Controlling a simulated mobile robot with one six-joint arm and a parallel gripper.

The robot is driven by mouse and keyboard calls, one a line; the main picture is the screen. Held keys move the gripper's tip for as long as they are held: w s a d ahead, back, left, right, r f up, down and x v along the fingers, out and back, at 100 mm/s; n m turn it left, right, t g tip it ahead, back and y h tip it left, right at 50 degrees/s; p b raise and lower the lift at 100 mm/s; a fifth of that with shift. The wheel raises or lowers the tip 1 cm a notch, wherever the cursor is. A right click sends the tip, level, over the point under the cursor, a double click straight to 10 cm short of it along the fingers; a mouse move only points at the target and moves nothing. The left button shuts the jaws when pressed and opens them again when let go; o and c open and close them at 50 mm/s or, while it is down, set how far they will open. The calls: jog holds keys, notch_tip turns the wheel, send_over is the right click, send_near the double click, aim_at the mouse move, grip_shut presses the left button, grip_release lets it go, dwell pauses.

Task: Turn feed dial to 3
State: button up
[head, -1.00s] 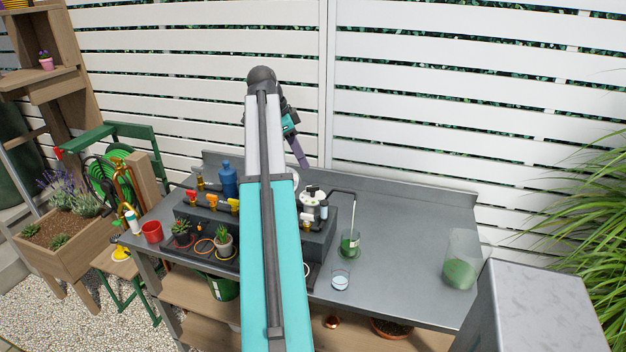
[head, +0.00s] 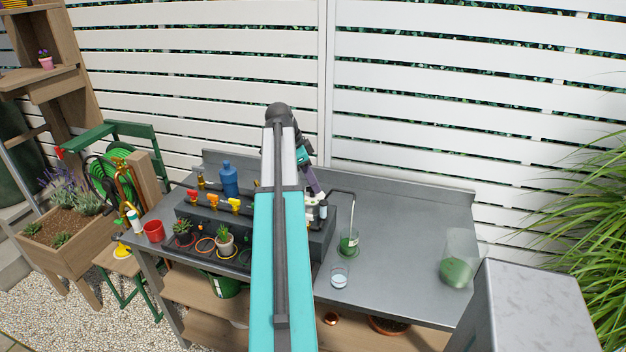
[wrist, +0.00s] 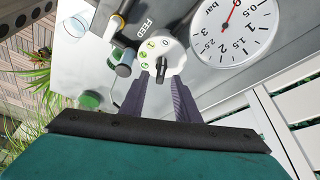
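The feed dial (wrist: 161,48) is a white scalloped disc with small numbers, some on green marks, and a black pointer knob (wrist: 161,70). The word FEED is printed beside it. I cannot tell for sure which number the pointer is at. My gripper (wrist: 163,83) shows two purple fingers, apart, with their tips close to the dial and the black knob between them. I cannot tell whether they touch it. In the head view my gripper (head: 316,190) reaches down over the white dial (head: 311,200), which is mostly hidden.
A round pressure gauge (wrist: 235,30) with a red needle sits beside the dial. Colored valves (head: 213,201), a blue bottle (head: 229,178) and small potted plants stand to the left.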

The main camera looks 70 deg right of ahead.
jog(key=shift+f, duration=0.1)
grip_shut()
jog(key=shift+d, duration=0.2)
jog(key=shift+a, duration=0.1)
